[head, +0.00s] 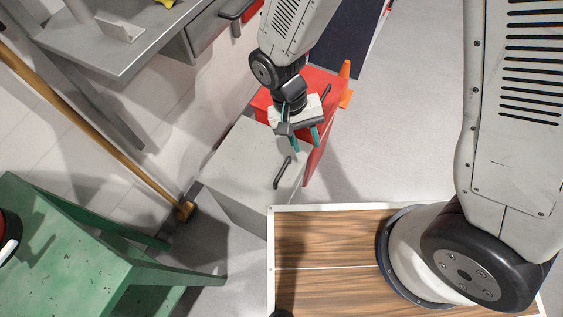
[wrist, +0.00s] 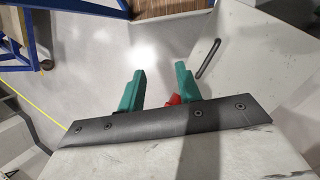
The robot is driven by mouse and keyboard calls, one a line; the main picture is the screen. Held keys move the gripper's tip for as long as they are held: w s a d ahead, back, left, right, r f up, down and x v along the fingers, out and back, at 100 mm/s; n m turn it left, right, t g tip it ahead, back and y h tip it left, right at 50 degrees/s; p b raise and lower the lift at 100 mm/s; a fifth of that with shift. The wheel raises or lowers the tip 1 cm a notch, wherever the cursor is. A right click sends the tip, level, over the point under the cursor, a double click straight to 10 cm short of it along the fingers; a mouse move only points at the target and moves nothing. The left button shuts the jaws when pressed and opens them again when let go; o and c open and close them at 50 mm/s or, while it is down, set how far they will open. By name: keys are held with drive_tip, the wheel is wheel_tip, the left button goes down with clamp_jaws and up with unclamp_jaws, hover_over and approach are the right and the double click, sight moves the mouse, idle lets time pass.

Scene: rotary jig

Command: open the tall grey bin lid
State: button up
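The tall grey bin (head: 238,205) stands left of the centre in the head view. Its grey lid (head: 245,150) appears closed, and a dark bar handle (head: 283,172) shows toward its right side. My gripper (head: 304,140) is above the far right part of the bin, apart from the handle. In the wrist view the two teal fingers are spread, with a clear gap between the fingertips (wrist: 160,74). The dark handle (wrist: 208,58) lies to the right of the fingers in that view, outside the gap. A small red part (wrist: 173,100) shows between the fingers; I cannot tell what it is.
A red bin (head: 328,90) stands just behind the grey one. A green table (head: 60,245) is at lower left, with a wooden broom handle (head: 100,120) beside it. A grey workbench (head: 120,40) is at upper left. Floor (head: 400,130) to the right is clear.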

sight(283, 167)
drive_tip(key=a+f+m, duration=0.1)
drive_tip(key=f+m, duration=0.1)
drive_tip(key=f, duration=0.3)
drive_tip(key=w+a+f+m+t+y, duration=0.1)
drive_tip(key=a+f+m, duration=0.1)
drive_tip(key=f, duration=0.4)
drive_tip(key=w+a+f+m+t, duration=0.1)
drive_tip(key=a+f+m, duration=0.1)
drive_tip(key=f, duration=0.4)
drive_tip(key=shift+a+f, duration=0.1)
drive_tip(key=shift+a, duration=0.1)
drive_tip(key=shift+c, duration=0.3)
drive_tip(key=shift+w, duration=0.1)
clamp_jaws()
